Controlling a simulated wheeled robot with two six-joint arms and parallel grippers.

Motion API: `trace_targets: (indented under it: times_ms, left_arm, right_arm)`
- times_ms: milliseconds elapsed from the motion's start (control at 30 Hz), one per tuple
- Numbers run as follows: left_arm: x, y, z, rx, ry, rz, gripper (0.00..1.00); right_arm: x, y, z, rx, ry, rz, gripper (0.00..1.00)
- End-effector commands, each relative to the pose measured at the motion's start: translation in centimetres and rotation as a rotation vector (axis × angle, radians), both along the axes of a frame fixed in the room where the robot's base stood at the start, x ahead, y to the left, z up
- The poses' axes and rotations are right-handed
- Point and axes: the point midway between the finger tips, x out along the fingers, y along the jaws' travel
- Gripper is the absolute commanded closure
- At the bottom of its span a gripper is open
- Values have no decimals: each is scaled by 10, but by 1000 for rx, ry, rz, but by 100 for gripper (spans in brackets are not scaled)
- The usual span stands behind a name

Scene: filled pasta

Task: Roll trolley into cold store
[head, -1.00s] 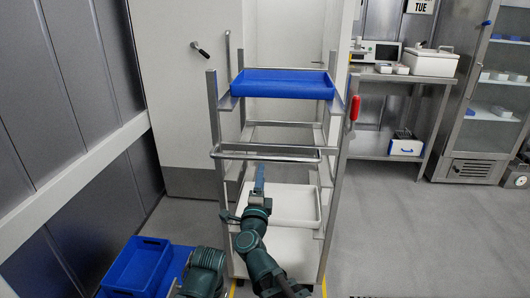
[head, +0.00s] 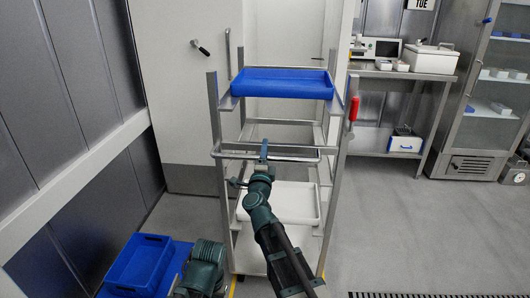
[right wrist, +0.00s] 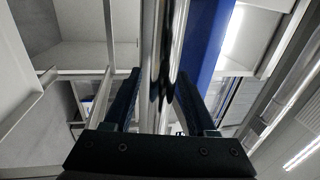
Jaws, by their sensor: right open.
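The trolley is a steel rack (head: 338,180) standing upright in the middle of the head view. It carries a blue tray (head: 283,86) at the top and a white tray (head: 290,204) lower down. A horizontal handle bar (head: 295,158) crosses its near side. My right gripper (head: 264,150) is at this bar, left of its middle. In the right wrist view the open fingers (right wrist: 161,95) stand on either side of the shiny bar (right wrist: 150,60). Contact is unclear. Behind the rack is a pale door or panel (head: 285,40). My left gripper is out of view.
A white panel (head: 175,110) with a black handle (head: 200,47) stands behind left. Blue crates (head: 138,263) sit on the floor at lower left. A steel bench (head: 400,76) and glass-door cabinet (head: 490,100) stand at right. Floor right of the trolley is clear, with a drain grate (head: 430,294) in front.

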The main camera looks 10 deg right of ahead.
Motion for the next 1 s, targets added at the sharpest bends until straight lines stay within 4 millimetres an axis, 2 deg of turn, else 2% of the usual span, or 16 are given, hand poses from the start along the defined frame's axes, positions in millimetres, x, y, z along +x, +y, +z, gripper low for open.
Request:
trace_targets:
  times_ms: [67,100,400,1000]
  left_arm:
    - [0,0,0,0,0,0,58]
    - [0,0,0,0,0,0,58]
    - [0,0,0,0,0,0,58]
    - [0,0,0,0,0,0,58]
  right_arm:
    - [0,0,0,0,0,0,43]
    - [0,0,0,0,0,0,47]
    - [0,0,0,0,0,0,100]
    - [0,0,0,1,1,0,100]
